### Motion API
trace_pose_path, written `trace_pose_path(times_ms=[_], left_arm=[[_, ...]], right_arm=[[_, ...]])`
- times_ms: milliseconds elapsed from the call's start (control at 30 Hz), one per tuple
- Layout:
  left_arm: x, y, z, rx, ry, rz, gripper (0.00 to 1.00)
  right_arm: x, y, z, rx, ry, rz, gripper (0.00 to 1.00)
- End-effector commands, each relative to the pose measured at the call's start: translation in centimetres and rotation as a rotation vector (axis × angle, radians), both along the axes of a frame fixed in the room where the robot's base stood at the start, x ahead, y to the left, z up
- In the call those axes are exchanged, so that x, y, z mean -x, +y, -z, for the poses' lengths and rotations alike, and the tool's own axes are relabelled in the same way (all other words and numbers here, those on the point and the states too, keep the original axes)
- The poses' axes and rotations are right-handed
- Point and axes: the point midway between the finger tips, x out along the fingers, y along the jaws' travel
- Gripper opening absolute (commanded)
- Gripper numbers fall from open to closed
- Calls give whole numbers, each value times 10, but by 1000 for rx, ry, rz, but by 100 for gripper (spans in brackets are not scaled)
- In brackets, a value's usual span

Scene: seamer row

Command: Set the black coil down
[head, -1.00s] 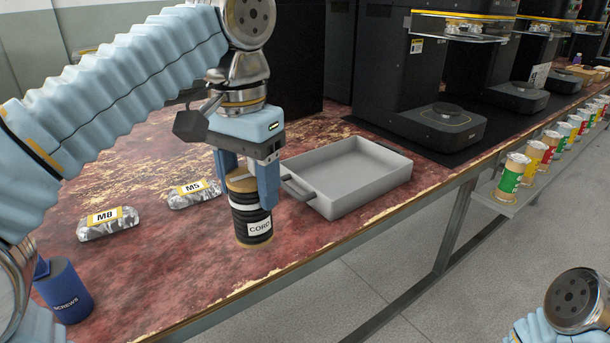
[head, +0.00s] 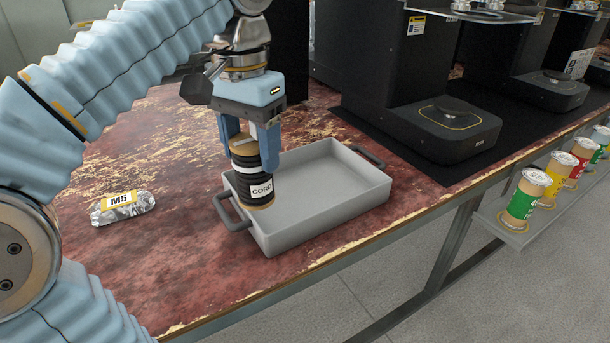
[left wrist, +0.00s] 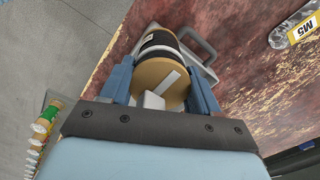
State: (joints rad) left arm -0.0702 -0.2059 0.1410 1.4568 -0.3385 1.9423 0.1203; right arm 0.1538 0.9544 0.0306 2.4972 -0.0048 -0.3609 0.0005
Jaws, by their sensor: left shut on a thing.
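The black coil (head: 254,183) is a spool of black cord with tan end discs and a white CORD label. My left gripper (head: 249,150) is shut on it and holds it upright by its upper part. In the head view the coil overlaps the left end of the grey tray (head: 330,215), near its left handle. I cannot tell whether its base touches the tray. In the left wrist view the coil's tan end disc (left wrist: 160,84) sits between the two blue fingers, with part of the tray beyond it. My right gripper is not in view.
A silver M5 packet (head: 122,206) lies on the worn red table to the left. A black machine (head: 445,130) stands behind the tray. Several coloured spools (head: 525,200) stand on a side shelf at the right. The tray's visible floor is empty.

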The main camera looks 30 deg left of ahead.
Motion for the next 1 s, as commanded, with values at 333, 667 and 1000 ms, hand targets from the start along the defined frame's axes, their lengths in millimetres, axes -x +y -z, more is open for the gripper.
trace_pose_path(times_ms=[333, 667, 1000], left_arm=[[-80, 34, 56, 0, 5, -1, 26], [-106, 44, 88, 0, 2, 0, 26], [-107, 45, 120, 1, -1, 0, 26]], right_arm=[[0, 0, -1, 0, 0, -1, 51], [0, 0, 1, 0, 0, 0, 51], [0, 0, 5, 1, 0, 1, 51]])
